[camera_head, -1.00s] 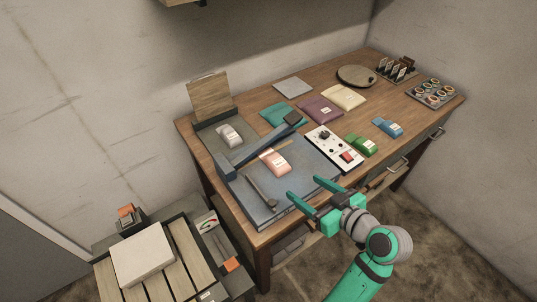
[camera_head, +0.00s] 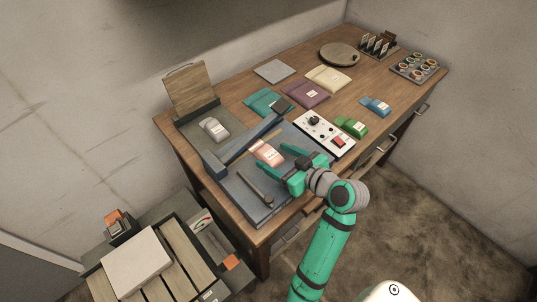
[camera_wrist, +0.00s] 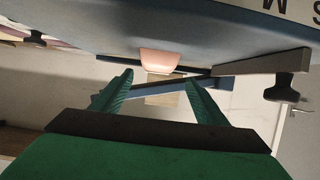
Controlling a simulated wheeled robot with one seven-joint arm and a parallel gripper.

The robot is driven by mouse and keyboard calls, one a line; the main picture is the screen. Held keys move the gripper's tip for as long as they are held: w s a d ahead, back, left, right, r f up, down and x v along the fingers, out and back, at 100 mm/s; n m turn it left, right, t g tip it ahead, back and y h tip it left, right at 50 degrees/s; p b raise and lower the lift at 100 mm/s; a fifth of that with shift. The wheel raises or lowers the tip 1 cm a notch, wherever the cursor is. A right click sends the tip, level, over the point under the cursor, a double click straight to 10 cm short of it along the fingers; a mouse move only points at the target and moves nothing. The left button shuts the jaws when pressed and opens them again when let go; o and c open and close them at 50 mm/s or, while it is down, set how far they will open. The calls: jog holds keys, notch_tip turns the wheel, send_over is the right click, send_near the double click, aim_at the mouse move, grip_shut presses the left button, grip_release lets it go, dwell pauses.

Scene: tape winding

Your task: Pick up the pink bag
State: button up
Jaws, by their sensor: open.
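The pink bag (camera_head: 267,152) lies on the blue-grey board (camera_head: 252,205) on the wooden table, with a pale label on top. It also shows in the wrist view (camera_wrist: 160,60), beyond the fingertips. My gripper (camera_head: 274,164) is open and low over the board at the right of the bag, its fingers pointing toward it. In the wrist view the two green fingers (camera_wrist: 160,82) are spread, with nothing between them. The bag looks apart from both fingers.
A blue bar (camera_head: 240,146) runs behind the bag, and a dark-handled tool (camera_head: 256,187) lies in front-left. A white control panel (camera_head: 324,133) sits to the right. Grey (camera_head: 214,128), green (camera_head: 352,126) and blue (camera_head: 376,106) bags lie nearby.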

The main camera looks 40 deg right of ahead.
aim_at(268, 152)
jog(key=shift+d+f+x, duration=0.1)
jog(key=shift+d+x, duration=0.05)
jog(key=shift+x, duration=1.1)
jog(key=shift+d+f+x, duration=0.15)
jog(key=shift+x, duration=1.1)
jog(key=c, duration=1.2)
jog(key=shift+r, duration=0.2)
jog(key=shift+c, duration=0.2)
